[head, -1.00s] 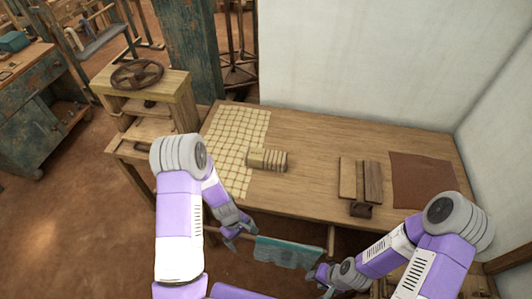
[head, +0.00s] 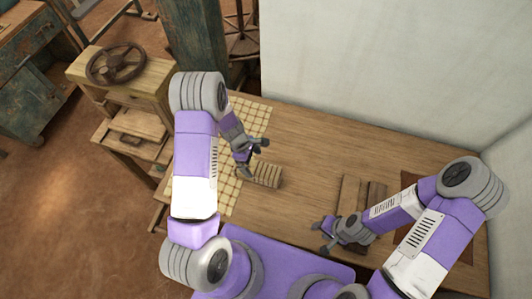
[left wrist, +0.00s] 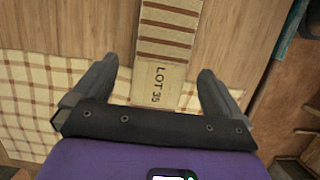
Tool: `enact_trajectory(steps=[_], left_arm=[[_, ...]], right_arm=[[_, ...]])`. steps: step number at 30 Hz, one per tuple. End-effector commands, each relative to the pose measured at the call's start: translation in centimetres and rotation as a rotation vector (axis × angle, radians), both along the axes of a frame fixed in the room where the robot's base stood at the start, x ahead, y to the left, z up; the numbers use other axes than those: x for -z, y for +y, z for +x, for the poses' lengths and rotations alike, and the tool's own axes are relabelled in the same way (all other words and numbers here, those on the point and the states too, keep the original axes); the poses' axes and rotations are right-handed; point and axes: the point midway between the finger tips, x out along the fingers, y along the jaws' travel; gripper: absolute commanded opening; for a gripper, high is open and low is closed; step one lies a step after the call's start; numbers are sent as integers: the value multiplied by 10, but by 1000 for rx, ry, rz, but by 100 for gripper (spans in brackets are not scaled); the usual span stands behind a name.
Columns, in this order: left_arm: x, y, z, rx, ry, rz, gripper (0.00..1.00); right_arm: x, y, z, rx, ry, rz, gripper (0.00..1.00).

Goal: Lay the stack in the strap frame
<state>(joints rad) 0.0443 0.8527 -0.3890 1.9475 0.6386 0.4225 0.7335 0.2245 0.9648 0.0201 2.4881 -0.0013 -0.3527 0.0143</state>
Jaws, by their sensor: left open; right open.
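The stack (head: 267,176) is a small block of striped, folded cloth lying on the wooden table, by the edge of the checked cloth. In the left wrist view the stack (left wrist: 167,32) shows brown and cream bands and a pale label reading "LOT 35". My left gripper (head: 256,155) is open at the stack; in the left wrist view its fingers (left wrist: 158,75) stand apart on either side of the label end, not closed on it. The wooden slatted piece (head: 349,190), which looks like the strap frame, lies to the right, partly hidden by my right arm. My right gripper (head: 325,235) is open and empty beside it.
The checked cloth (head: 255,112) covers the table's left part. The wooden table (head: 315,150) is bare between stack and slatted piece. A white wall (head: 380,60) rises behind. A wooden stand with a dark wheel (head: 117,63) is at the left.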

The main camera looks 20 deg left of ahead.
Motion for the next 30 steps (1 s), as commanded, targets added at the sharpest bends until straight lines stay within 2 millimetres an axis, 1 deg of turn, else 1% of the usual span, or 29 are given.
enact_trajectory(steps=[2, 11, 15, 18, 21, 27, 28, 30], left_arm=[[4, -1, -1, 0, 2, -1, 100], [34, -13, 0, 0, 3, -1, 100], [54, -23, 2, 1, 3, -1, 100], [65, -26, 2, 1, 2, -1, 100], [70, -27, 3, 0, 1, 0, 100], [70, -28, 3, 0, 0, 0, 100], [70, -28, 3, 0, 0, 0, 97], [70, -28, 3, 0, 0, 0, 86]], right_arm=[[0, 0, -2, -1, 4, 1, 43], [0, 0, -2, 0, 4, 1, 43], [-1, 0, -1, 0, 3, 1, 43], [0, 0, -1, 0, 3, 1, 43], [0, 0, -1, 0, 3, 1, 43], [0, 0, -1, -1, 3, 1, 43], [0, 0, -1, -1, 3, 1, 43], [0, 0, -1, -1, 3, 1, 43]])
